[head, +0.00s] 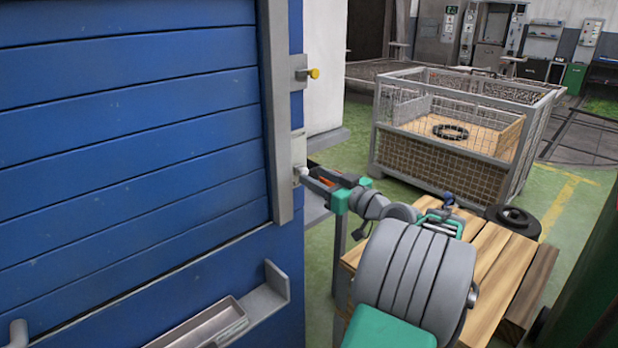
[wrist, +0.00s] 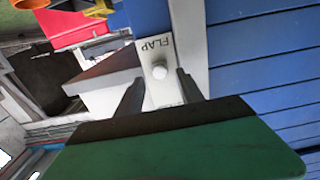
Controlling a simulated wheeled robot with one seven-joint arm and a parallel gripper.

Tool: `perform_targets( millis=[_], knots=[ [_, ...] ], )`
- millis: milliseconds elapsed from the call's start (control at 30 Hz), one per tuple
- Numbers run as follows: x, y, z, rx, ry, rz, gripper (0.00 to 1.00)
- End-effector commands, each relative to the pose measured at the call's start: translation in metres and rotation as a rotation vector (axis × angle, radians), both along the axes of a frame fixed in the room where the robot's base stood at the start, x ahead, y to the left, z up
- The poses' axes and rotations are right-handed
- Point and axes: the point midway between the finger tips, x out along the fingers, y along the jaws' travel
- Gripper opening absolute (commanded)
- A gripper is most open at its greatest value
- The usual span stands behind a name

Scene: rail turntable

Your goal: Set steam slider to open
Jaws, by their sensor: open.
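My gripper (head: 312,179) is open at the edge of the blue panelled wall, in front of a pale plate (head: 299,150) with a small white knob. I cannot tell whether the fingers touch the knob. No label reading "steam" is legible in either view. A yellow knob (head: 314,73) sits on a grey bracket above the plate.
The blue wall (head: 130,120) fills the left, with a grey ledge (head: 262,305) low down. A wooden pallet stack (head: 490,260) with a black ring stands right of my arm. A wire mesh crate (head: 450,165) stands behind; green floor lies between.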

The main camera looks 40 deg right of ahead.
Motion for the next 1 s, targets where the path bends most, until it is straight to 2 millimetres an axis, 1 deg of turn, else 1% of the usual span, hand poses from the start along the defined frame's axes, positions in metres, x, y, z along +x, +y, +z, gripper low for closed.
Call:
perform_targets(
  millis=[33,100,200,467,1000],
  knots=[
    [0.01,0.002,0.0,0.0,0.0,0.005,0.44],
    [0.02,0.002,0.0,0.001,0.0,0.004,0.44],
    [0.029,0.002,0.0,0.001,0.001,0.002,0.44],
    [0.031,0.002,0.0,0.002,0.002,0.001,0.44],
    [0.031,0.002,0.0,0.002,0.002,0.001,0.0]
  ],
)
